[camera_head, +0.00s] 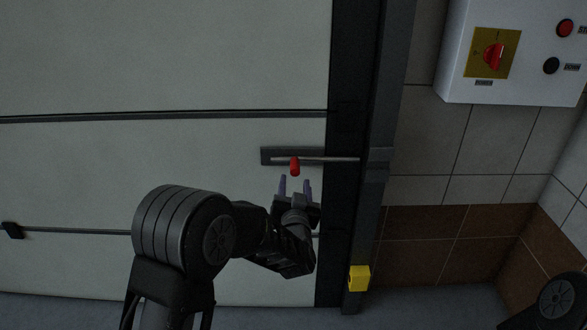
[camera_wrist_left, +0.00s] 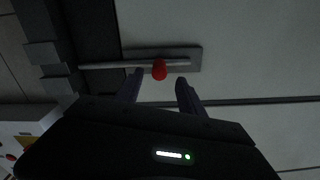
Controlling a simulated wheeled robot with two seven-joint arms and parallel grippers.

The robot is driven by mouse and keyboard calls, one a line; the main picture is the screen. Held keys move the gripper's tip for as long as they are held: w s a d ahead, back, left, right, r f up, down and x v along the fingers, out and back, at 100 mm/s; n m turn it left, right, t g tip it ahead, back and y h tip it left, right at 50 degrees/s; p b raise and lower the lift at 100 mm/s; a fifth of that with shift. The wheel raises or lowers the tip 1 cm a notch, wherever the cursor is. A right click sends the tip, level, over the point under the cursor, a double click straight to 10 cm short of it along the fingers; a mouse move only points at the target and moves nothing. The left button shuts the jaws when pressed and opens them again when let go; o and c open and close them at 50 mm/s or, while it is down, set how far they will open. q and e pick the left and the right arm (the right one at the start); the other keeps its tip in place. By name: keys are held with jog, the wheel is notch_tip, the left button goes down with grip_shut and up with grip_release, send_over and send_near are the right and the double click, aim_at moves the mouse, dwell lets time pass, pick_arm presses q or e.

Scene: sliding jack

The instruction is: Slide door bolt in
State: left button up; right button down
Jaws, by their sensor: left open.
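The door bolt is a thin metal rod (camera_head: 325,159) with a red knob (camera_head: 295,166), lying level on a dark plate (camera_head: 267,156) on the pale door. The rod's right end reaches the dark bracket (camera_head: 377,160) on the door frame. My left gripper (camera_head: 296,182) is open just below the red knob, pointing up at it. In the left wrist view the red knob (camera_wrist_left: 159,70) shows just beyond the gap between the two fingertips (camera_wrist_left: 160,76), nearer the left finger in that picture. No grip on the knob is visible. My right gripper is not seen.
A white control box (camera_head: 515,55) with a red switch and buttons hangs on the tiled wall at the upper right. A yellow block (camera_head: 359,278) sits low on the door frame. The door surface (camera_head: 160,60) around the bolt is mostly flat and clear.

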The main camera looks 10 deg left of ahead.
aim_at(295, 174)
pick_arm(q)
jog(key=shift+x, duration=3.85)
grip_shut()
jog(key=shift+d, duration=0.1)
